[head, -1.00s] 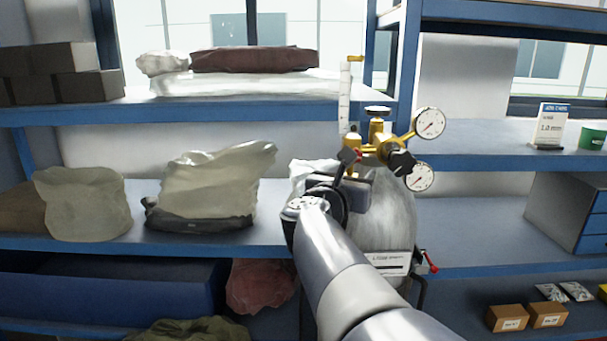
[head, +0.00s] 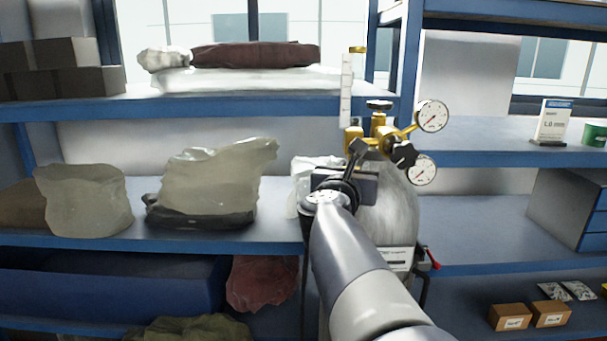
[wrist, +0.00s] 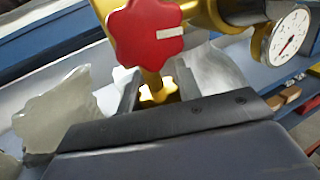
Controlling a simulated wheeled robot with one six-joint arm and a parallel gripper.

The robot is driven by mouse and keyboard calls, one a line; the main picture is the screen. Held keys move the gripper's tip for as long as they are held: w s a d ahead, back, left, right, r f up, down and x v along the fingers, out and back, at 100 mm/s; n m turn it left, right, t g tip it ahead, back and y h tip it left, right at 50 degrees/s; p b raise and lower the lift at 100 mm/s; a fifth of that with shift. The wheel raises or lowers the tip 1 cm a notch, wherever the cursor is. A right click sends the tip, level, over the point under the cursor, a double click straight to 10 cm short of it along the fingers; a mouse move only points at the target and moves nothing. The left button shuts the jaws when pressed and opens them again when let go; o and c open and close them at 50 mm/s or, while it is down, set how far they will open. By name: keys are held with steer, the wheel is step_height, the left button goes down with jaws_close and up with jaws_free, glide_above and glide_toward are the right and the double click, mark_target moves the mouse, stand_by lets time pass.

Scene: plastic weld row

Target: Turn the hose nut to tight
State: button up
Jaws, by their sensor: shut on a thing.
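The hose nut (wrist: 157,93) is a small gold fitting below the red knob in the wrist view. My gripper (wrist: 156,86) is shut on it, with one dark finger on each side. The lower part of the nut is hidden by the gripper body. In the head view my gripper (head: 357,150) reaches the left side of the gold regulator (head: 381,140), and I cannot make out the nut there. The red lobed knob (wrist: 147,32) with a white mark sits just above the fingers in the wrist view.
Two round gauges (head: 432,116) are close to the right of my gripper. A clear flow tube (head: 347,90) stands upright just above it. The grey cylinder (head: 392,205) is behind my arm. A pale bag (head: 213,185) lies on the shelf to the left.

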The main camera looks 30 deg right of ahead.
steer(key=shift+a+n+t+y+b, duration=0.1)
steer(key=shift+n+t+y+b, duration=0.35)
steer(key=shift+n+t+y, duration=0.4)
steer(key=shift+w, duration=0.1)
steer(key=o, duration=1)
steer(key=shift+c, duration=0.2)
steer(key=p+v, duration=0.2)
steer(key=v, duration=0.9)
